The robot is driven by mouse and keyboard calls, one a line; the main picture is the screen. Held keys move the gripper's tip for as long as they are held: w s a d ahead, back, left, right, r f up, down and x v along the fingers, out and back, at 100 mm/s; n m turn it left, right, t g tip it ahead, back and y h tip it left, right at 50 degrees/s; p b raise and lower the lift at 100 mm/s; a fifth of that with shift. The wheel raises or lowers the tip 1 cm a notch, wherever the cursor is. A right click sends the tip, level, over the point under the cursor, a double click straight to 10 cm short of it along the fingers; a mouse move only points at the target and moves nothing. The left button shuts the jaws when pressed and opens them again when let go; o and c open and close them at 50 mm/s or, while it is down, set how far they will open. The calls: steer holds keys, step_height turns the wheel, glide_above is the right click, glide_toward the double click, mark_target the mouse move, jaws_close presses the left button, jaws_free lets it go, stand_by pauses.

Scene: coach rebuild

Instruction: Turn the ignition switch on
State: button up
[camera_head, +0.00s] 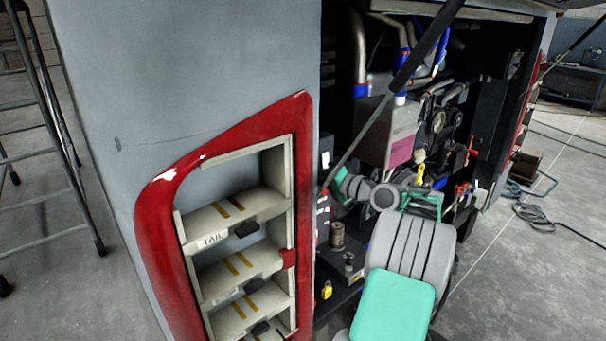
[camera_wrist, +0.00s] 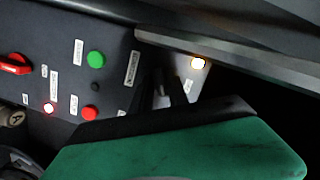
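In the wrist view a dark control panel (camera_wrist: 62,80) fills the upper left. It carries a red rotary switch (camera_wrist: 15,64) at the far left and a round beige, key-like knob (camera_wrist: 12,117) below it. The labels are too small to read, so I cannot tell which control is the ignition switch. My gripper (camera_wrist: 163,92) shows as two dark fingers beyond my green hand, to the right of the panel's controls. Its fingertips are blurred against the dark panel, and no held object shows. In the head view my arm reaches into the open bay toward its left side.
A green button (camera_wrist: 96,59), a red button (camera_wrist: 90,113) and a lit white lamp (camera_wrist: 48,108) sit on the panel. Another lamp (camera_wrist: 198,63) glows on a pale plate at right. The red-framed shelf compartment (camera_head: 160,235) and a diagonal strut (camera_head: 372,115) border the bay.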

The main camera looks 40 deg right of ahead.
steer(key=o, duration=0.4)
steer(key=shift+o, duration=0.2)
steer(key=v, duration=0.3)
steer(key=a+b+v, duration=0.1)
steer(key=v, duration=0.1)
steer(key=shift+f, duration=0.2)
